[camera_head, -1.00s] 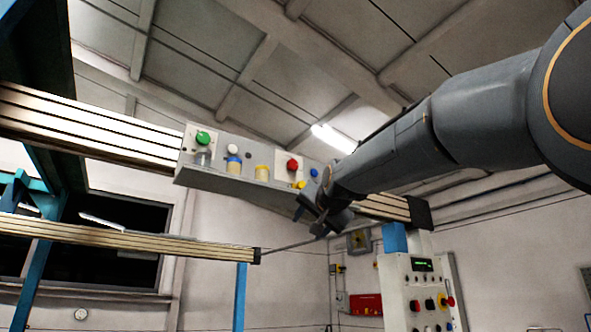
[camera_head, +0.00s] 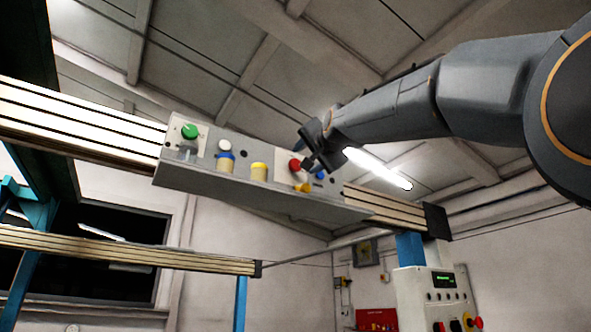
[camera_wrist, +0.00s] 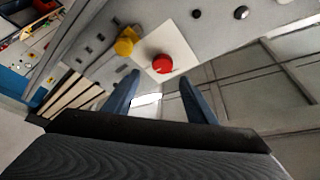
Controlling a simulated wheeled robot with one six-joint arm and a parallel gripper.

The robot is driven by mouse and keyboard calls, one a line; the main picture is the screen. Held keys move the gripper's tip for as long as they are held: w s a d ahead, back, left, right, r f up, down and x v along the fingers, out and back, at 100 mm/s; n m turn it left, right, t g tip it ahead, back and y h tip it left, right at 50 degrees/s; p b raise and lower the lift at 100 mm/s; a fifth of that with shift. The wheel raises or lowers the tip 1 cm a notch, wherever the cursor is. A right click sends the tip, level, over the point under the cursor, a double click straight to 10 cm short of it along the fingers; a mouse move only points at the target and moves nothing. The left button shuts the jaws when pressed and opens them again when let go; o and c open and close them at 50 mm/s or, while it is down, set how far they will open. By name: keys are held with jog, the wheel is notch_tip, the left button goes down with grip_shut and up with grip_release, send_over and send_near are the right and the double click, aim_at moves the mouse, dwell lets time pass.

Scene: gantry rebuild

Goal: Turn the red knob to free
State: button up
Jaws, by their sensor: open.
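The red knob (camera_head: 295,164) sits on a white plate on the grey panel box (camera_head: 250,189) on the beam. In the wrist view the red knob (camera_wrist: 163,63) is just beyond my fingertips, near the middle, on its pale square plate (camera_wrist: 166,52). My gripper (camera_head: 306,148) is at the right part of the panel, close to the red knob and partly overlapping it in the head view. In the wrist view my gripper (camera_wrist: 160,82) has its two fingers apart with nothing between them. Any marking for free cannot be read.
Green (camera_head: 190,131), white (camera_head: 225,146) and blue (camera_head: 319,174) buttons and yellow knobs (camera_head: 259,172) are on the same panel. A yellow knob (camera_wrist: 125,42) is close left of the red one in the wrist view. A control cabinet (camera_head: 430,290) stands lower right.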

aim_at(297, 164)
jog(key=p+x, duration=0.2)
jog(key=x, duration=0.1)
jog(key=p+x, duration=0.2)
jog(key=x, duration=0.1)
jog(key=shift+a+r, duration=0.25)
jog(key=shift+a, duration=0.05)
jog(key=shift+w+a+r, duration=0.1)
jog(key=shift+w+a, duration=0.05)
jog(key=shift+w, duration=0.55)
jog(key=c, duration=1)
